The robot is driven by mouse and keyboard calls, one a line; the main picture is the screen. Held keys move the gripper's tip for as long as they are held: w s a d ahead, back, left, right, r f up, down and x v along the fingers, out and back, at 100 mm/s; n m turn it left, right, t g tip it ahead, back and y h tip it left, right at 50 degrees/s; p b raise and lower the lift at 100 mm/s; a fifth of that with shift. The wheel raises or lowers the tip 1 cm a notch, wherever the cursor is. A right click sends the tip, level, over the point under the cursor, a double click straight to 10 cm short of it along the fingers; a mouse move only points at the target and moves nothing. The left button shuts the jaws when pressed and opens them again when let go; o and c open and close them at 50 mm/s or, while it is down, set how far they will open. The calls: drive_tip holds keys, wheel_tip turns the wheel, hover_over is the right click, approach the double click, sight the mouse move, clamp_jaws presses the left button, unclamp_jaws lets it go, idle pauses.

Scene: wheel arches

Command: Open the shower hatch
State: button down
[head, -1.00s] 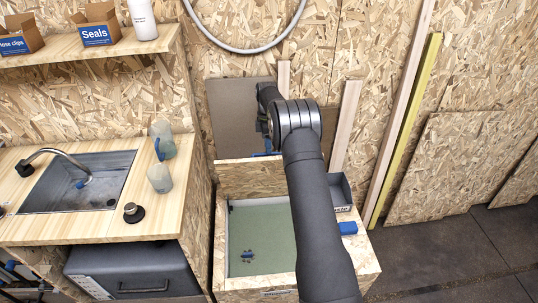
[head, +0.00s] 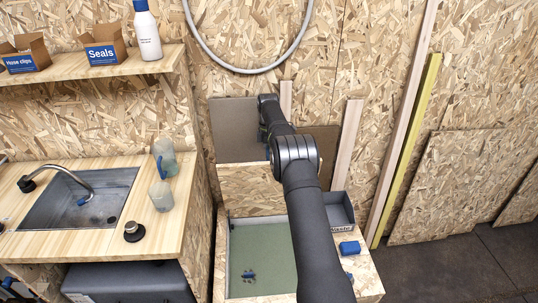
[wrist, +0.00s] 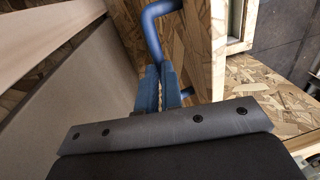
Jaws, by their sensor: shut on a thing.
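The shower hatch (head: 245,190) is an OSB panel standing raised at the back of a box with a pale green floor (head: 262,250). A blue tubular handle (wrist: 155,25) shows beside OSB in the wrist view. My gripper (wrist: 160,90) is shut on this handle, with its blue fingers either side of it. In the head view my gripper (head: 266,145) is at the panel's top edge, in front of the brown wall panel. The fingertips and handle are mostly hidden there by my wrist.
A grey bin (head: 341,212) and a blue block (head: 349,248) sit at the box's right side. Wooden battens (head: 346,145) stand against the wall at right.

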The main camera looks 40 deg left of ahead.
drive_tip(key=shift+c, duration=2)
unclamp_jaws()
drive_tip(key=shift+h, duration=0.3)
drive_tip(key=f, duration=0.2)
drive_tip(key=s+f, duration=0.1)
drive_tip(key=f, duration=0.1)
drive_tip(key=shift+d, duration=0.4)
drive_tip(key=shift+w, duration=0.1)
drive_tip(key=shift+w+a+r, duration=0.1)
drive_tip(key=shift+r, duration=0.35)
drive_tip(key=r, duration=0.2)
drive_tip(key=shift+w+a+r, duration=0.2)
drive_tip(key=shift+a+r, duration=0.05)
drive_tip(key=shift+r, duration=0.1)
drive_tip(key=c, duration=1.1)
drive_tip(key=shift+o, duration=0.2)
drive_tip(key=shift+w+a+r, duration=0.15)
drive_tip(key=shift+r, duration=1.3)
drive_tip(key=shift+w+a+r, duration=0.1)
drive_tip(key=shift+w+r, duration=0.05)
drive_tip(key=shift+r, duration=1.25)
